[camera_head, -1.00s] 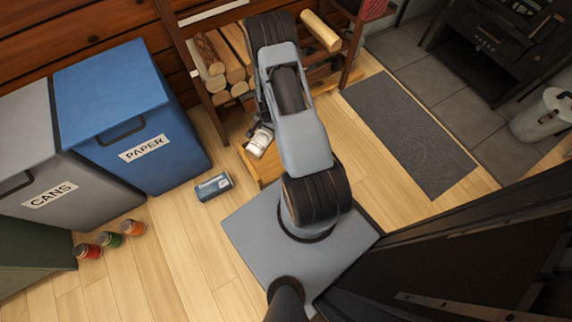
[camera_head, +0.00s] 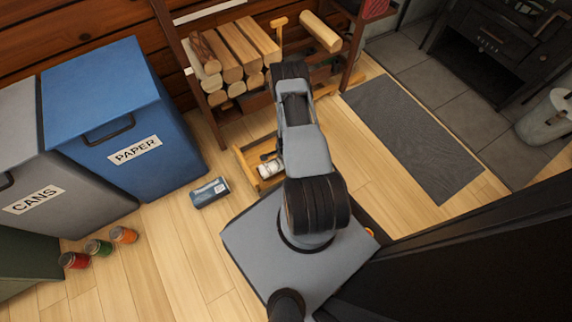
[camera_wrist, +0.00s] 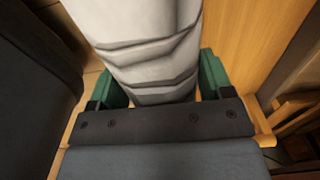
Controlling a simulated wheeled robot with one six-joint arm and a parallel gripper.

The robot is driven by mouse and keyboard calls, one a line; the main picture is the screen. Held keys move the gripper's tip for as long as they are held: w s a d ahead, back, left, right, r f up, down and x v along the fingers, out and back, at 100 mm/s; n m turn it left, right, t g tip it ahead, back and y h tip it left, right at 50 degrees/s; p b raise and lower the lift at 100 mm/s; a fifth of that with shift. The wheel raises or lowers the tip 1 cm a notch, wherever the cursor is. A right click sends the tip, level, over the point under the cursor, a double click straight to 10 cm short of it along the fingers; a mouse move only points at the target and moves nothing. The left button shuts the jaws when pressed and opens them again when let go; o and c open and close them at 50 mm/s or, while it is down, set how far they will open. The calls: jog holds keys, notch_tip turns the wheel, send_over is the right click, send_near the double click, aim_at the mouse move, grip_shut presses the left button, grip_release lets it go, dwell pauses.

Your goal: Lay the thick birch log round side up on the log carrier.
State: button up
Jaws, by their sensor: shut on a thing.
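The thick birch log (camera_wrist: 145,35) is pale with dark creases and runs up the wrist view. My gripper (camera_wrist: 160,80) is shut on it, with a green finger at each side. In the head view the log (camera_head: 270,168) shows as a short white piece, with my gripper (camera_head: 267,157) at its upper end and mostly hidden by my arm. The log carrier (camera_head: 241,163) is light wood on the floor, partly behind my arm. The log overlaps the carrier in the head view; I cannot tell whether it touches it.
A wooden rack (camera_head: 190,75) with several stacked logs stands behind the carrier. A blue paper bin (camera_head: 110,90) and a grey cans bin (camera_head: 60,190) stand at left. A grey mat (camera_head: 415,140) lies at right.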

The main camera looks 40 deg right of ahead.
jog(key=shift+f+b, duration=0.85)
jog(key=shift+f, duration=0.95)
jog(key=o, duration=1.3)
jog(key=shift+f, duration=0.15)
jog(key=shift+c, duration=0.2)
notch_tip(320, 180, up, 12)
jog(key=p, duration=0.5)
jog(key=w+a+r+n, duration=0.2)
jog(key=r+n, duration=0.1)
jog(key=r, duration=0.6)
jog(key=w+a+r+n+t, duration=0.1)
jog(key=w+a+r+n, duration=0.2)
jog(key=r, duration=0.7)
jog(key=w+a+r+n, duration=0.2)
jog(key=r+n, duration=0.1)
jog(key=r, duration=0.6)
jog(key=s+a+r+n, duration=0.5)
jog(key=s+r, duration=0.1)
jog(key=r, duration=0.3)
jog(key=s+a+r+n+t, duration=0.1)
jog(key=s+a+r+n, duration=0.4)
jog(key=r, duration=0.4)
jog(key=s+a, duration=0.1)
jog(key=s, duration=0.1)
jog(key=shift+s+r+n+t, duration=0.25)
jog(key=shift+s+n+t, duration=0.05)
